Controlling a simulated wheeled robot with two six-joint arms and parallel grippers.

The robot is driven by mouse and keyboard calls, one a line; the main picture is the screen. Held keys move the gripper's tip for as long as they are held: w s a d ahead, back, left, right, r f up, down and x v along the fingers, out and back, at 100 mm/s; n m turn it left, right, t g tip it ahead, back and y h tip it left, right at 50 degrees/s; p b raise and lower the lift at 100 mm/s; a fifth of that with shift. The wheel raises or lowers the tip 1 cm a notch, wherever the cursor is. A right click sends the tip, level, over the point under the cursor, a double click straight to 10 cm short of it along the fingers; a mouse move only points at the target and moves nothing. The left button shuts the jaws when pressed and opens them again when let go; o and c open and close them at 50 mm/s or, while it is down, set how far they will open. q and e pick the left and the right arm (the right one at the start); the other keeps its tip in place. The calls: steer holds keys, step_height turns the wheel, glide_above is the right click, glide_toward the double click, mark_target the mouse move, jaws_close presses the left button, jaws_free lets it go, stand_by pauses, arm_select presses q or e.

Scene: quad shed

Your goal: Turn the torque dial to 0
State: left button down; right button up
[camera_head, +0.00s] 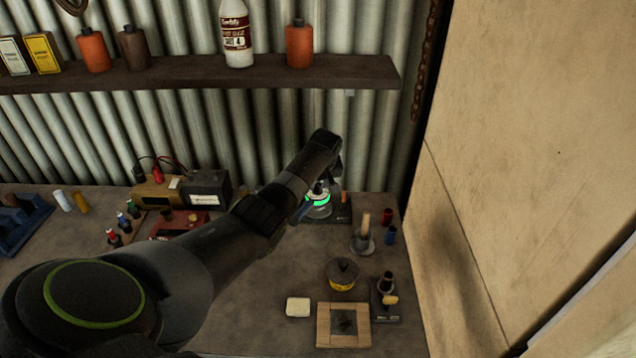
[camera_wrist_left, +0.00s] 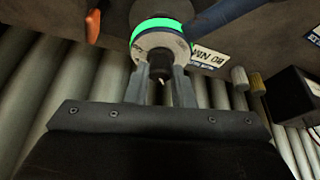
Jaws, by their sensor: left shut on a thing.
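The torque dial is a pale round drum with a bright green ring (camera_head: 317,201), at the back of the bench near the corrugated wall in the head view. In the left wrist view its pale rim (camera_wrist_left: 165,42) and green band show close up, with a dark knob at its centre. My left gripper (camera_wrist_left: 160,73) is shut on this dark knob, one grey finger on each side. In the head view my left gripper (camera_head: 323,184) and arm hide part of the dial. The scale reading is too small to tell. My right gripper is not in view.
A white label (camera_wrist_left: 208,59) lies beside the dial. A dark box (camera_head: 207,188) stands left of it. A spindle on a round base (camera_head: 363,243), a yellow-black tin (camera_head: 342,275) and a wooden frame (camera_head: 325,328) stand nearer. A shelf (camera_head: 290,73) runs above.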

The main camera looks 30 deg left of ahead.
arm_select(q)
steer(key=c, duration=1.3)
jaws_free()
steer(key=shift+o, duration=0.2)
steer(key=shift+r, duration=0.15)
steer(key=shift+s+d+r, duration=0.15)
steer(key=shift+d+r, duration=0.05)
steer(key=shift+r, duration=0.35)
steer(key=b+v, duration=0.3)
steer(key=v, duration=1.3)
